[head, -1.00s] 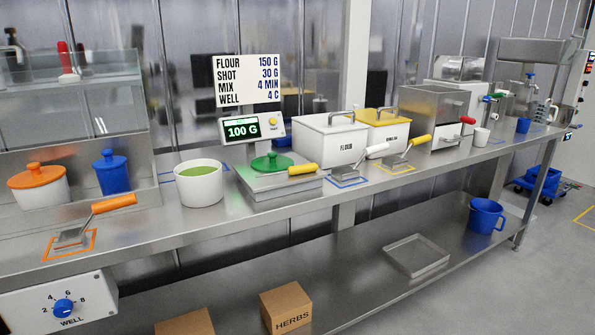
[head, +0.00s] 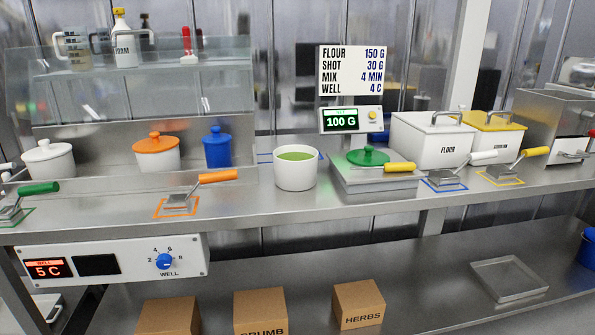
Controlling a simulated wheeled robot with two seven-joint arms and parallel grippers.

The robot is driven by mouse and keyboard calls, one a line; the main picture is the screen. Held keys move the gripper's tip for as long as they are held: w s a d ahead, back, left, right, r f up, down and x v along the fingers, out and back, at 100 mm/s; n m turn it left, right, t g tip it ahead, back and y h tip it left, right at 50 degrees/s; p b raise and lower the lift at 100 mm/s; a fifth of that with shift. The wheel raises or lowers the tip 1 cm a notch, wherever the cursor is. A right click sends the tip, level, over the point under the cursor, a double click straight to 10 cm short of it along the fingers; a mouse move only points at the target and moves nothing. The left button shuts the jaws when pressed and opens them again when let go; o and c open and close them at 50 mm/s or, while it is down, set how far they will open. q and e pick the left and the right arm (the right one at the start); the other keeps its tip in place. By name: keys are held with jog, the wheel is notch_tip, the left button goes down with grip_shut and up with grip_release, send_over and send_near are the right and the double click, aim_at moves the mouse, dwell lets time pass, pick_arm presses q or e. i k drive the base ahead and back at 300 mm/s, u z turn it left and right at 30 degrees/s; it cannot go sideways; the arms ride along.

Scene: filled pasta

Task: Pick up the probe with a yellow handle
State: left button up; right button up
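Two yellow handles show in the head view. One yellow handle (head: 400,168) lies at the right front edge of a steel unit under a green lid; I cannot tell what it belongs to. The other is on a scoop-like tool (head: 502,173) inside a yellow outline on the counter, with its handle raised to the right. I cannot tell for certain which, if either, is the probe. Neither of my grippers is in view.
The steel counter (head: 300,205) also holds a white pot of green contents (head: 296,172), an orange-handled tool (head: 185,199), a white-handled tool (head: 450,177), and a flour bin (head: 440,145). Boxes (head: 359,303) and a shallow tray (head: 508,279) sit on the lower shelf.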

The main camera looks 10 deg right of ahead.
aim_at(407, 166)
jog(key=z, duration=2.3)
jog(key=i, duration=2.45)
jog(key=u, duration=3.6)
